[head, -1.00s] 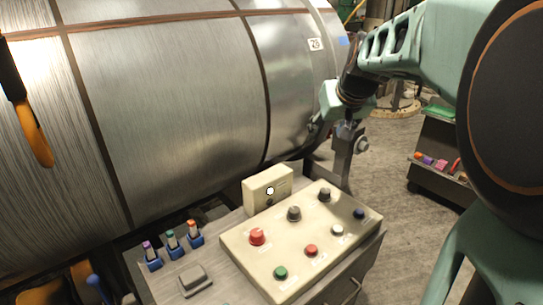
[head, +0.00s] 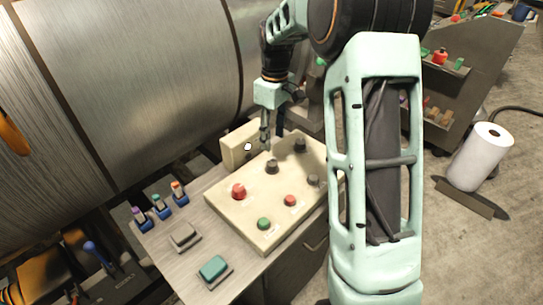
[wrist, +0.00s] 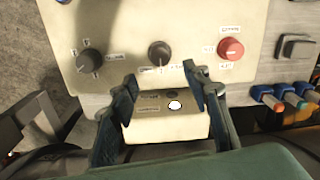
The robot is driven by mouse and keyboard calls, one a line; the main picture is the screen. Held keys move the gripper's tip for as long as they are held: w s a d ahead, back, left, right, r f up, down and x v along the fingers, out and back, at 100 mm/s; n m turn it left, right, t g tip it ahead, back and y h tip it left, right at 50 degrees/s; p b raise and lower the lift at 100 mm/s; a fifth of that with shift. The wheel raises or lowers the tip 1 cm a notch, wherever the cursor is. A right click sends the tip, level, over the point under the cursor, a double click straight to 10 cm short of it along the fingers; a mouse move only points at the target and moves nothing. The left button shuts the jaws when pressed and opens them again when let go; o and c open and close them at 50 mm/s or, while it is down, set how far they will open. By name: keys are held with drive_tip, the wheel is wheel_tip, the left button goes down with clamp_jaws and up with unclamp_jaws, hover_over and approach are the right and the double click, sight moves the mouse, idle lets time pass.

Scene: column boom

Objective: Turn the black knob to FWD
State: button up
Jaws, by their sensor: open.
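Two dark knobs stand in the back row of the beige control panel (head: 262,211). The labels are too small to read surely, so I cannot tell which knob carries FWD. My gripper (head: 266,146) is open and empty, pointing down just behind the middle knob. Its fingers (wrist: 160,82) are apart and touch no knob visibly.
A beige box with a white lamp (head: 239,146) stands behind the panel, under my fingers in the wrist view.

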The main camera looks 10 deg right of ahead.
sight(272, 162)
wheel_tip(272, 162, down, 9)
drive_tip(key=shift+s+a+f+p, duration=0.1)
drive_tip(key=shift+f+p, duration=0.1)
drive_tip(key=shift+p, duration=0.15)
drive_tip(key=shift+c, duration=0.2)
drive_tip(key=c, duration=1.1)
drive_tip(key=shift+m, duration=0.5)
drive_tip(key=m+b, duration=0.2)
drive_tip(key=m, duration=0.1)
drive_tip(key=shift+m, duration=0.3)
drive_tip(key=shift+r+m+b, duration=0.1)
drive_tip(key=shift+m+b, duration=0.3)
drive_tip(key=shift+m, duration=1.8)
